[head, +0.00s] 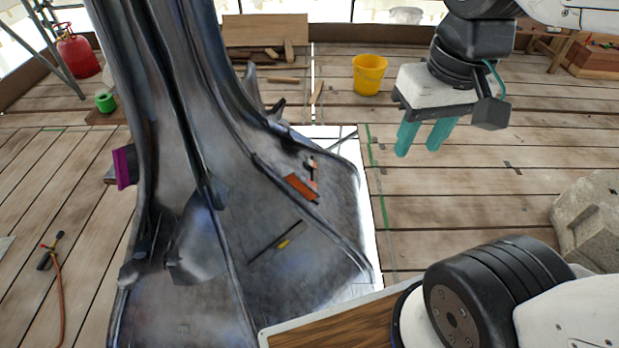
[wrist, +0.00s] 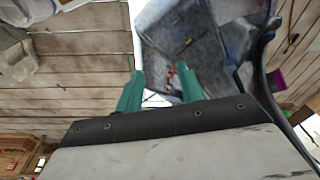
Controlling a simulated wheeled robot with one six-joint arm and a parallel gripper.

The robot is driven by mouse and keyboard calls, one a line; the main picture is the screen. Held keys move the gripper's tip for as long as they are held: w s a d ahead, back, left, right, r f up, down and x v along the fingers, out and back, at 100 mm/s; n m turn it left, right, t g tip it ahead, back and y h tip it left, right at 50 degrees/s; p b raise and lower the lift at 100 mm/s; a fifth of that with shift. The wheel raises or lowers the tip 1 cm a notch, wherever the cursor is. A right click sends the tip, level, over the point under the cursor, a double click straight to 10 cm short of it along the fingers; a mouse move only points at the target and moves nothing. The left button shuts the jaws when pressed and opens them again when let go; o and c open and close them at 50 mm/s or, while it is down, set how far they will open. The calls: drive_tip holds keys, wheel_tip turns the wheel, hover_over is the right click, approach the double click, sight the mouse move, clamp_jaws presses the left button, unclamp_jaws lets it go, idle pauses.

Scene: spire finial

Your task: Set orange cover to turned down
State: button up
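The orange cover (head: 301,188) is a small flat plate on the right flank of the dark grey spire (head: 215,130). It lies aslant along a raised ridge, and I cannot tell what it covers. Small red and pale parts (head: 312,168) sit just above it. In the wrist view small orange and red parts (wrist: 170,72) show between the fingers, too small to separate. My gripper (head: 418,150) has two teal fingers, held apart and empty. It hangs in the air to the right of the spire, clear of the cover. It also shows in the wrist view (wrist: 160,80).
A magenta plate (head: 123,168) sticks out on the spire's left side. A yellow strip (head: 284,244) lies in a slot below the orange cover. A yellow bucket (head: 369,74) stands behind on the plank deck. A stone block (head: 588,222) stands at right. Air between gripper and spire looks clear.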

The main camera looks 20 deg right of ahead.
drive_tip(key=w+a+m+y, duration=0.1)
drive_tip(key=w+a+m, duration=0.15)
drive_tip(key=w, duration=0.85)
drive_tip(key=m+y, duration=0.4)
drive_tip(key=m, duration=1.2)
hover_over(306, 186)
drive_tip(key=d, duration=0.1)
wheel_tip(306, 186, down, 35)
drive_tip(key=f+m, duration=0.2)
drive_tip(key=f, duration=0.7)
drive_tip(key=f+m, duration=0.1)
drive_tip(key=f, duration=0.8)
drive_tip(key=f+m, duration=0.2)
drive_tip(key=f, duration=0.7)
drive_tip(key=shift+w+a+m+h, duration=0.3)
drive_tip(key=shift+w+a+m, duration=0.05)
drive_tip(key=shift+w, duration=0.05)
drive_tip(key=shift+a+f, duration=0.25)
drive_tip(key=shift+f, duration=0.3)
